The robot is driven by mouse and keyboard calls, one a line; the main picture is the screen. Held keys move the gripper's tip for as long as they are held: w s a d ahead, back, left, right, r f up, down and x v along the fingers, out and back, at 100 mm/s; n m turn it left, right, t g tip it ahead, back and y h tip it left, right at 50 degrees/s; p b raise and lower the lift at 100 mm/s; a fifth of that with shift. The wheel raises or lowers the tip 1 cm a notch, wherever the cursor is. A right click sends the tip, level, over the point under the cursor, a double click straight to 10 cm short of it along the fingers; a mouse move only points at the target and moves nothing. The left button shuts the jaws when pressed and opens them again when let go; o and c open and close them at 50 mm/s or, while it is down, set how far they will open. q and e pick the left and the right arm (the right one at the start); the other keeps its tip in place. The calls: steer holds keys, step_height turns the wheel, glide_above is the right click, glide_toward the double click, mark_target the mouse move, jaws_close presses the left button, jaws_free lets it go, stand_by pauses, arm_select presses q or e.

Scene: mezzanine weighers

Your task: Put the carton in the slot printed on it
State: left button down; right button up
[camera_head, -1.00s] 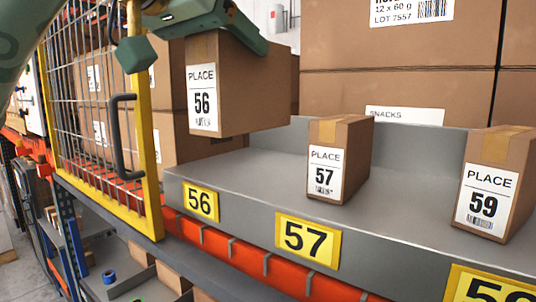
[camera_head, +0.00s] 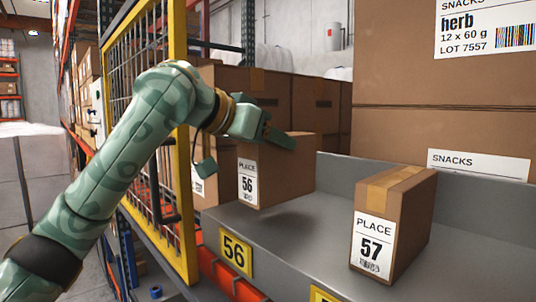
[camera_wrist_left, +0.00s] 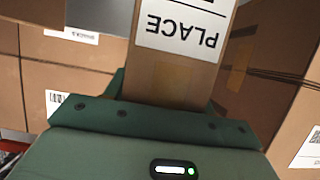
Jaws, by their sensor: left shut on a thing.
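The carton (camera_head: 285,172) is brown with a white label reading PLACE 56. My left gripper (camera_head: 268,138) is shut on its upper part. The carton hangs above the grey shelf, behind the yellow 56 plate (camera_head: 236,253), with a shadow below it. Its underside appears clear of the shelf, though the exact gap is hard to judge. In the left wrist view the carton (camera_wrist_left: 172,75) sits between the green fingers, its PLACE label upside down. My right gripper is not in view.
A carton labelled PLACE 57 (camera_head: 395,225) stands on the grey shelf (camera_head: 310,235) to the right. A yellow-framed mesh gate (camera_head: 180,240) stands close on the left. Large brown boxes (camera_head: 440,110) are stacked behind. Bare shelf lies between the two cartons.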

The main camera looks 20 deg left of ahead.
mark_target(266, 161)
arm_select(q)
steer(key=shift+a+f, duration=0.15)
steer(key=f, duration=0.1)
steer(key=f+p, duration=0.1)
steer(key=f, duration=0.1)
steer(key=shift+w+a+f, duration=0.1)
steer(key=shift+a, duration=0.1)
steer(key=shift+w+f, duration=0.15)
steer(key=shift+f, duration=0.1)
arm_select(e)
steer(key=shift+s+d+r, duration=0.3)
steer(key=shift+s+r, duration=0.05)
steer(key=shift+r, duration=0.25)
arm_select(q)
steer(key=c, duration=0.5)
jaws_free()
steer(key=shift+f, duration=0.1)
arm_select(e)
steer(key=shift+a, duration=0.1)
